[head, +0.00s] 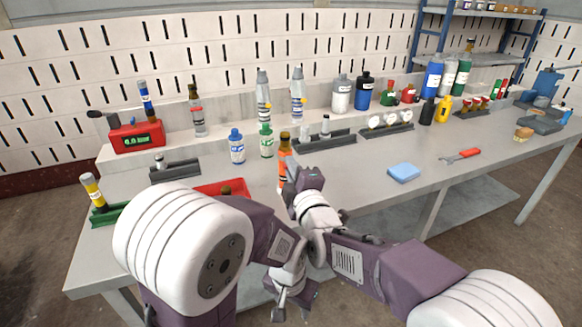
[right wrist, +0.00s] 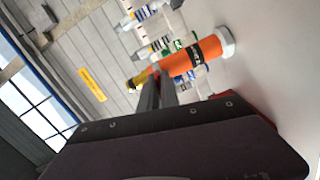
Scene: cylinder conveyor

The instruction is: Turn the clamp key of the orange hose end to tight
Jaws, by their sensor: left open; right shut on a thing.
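The orange hose end (head: 285,152) stands upright over the bench, left of the middle in the head view, with a brass-coloured tip and a dark band. In the right wrist view the orange hose end (right wrist: 178,62) lies slanted, with a white end and a black band around it. My right gripper (head: 291,182) is shut on it; in the right wrist view its fingers (right wrist: 155,88) meet it near the brass end. I cannot make out the clamp key. My left gripper (head: 292,305) is open and empty, low in front of the bench.
A red tray (head: 222,187) lies just left of the hose end. A yellow hose end (head: 93,189) leans in a green holder (head: 112,214). Blue-capped (head: 237,147) and green-capped (head: 266,141) bottles stand behind. A blue sponge (head: 404,172) lies right; the bench around it is clear.

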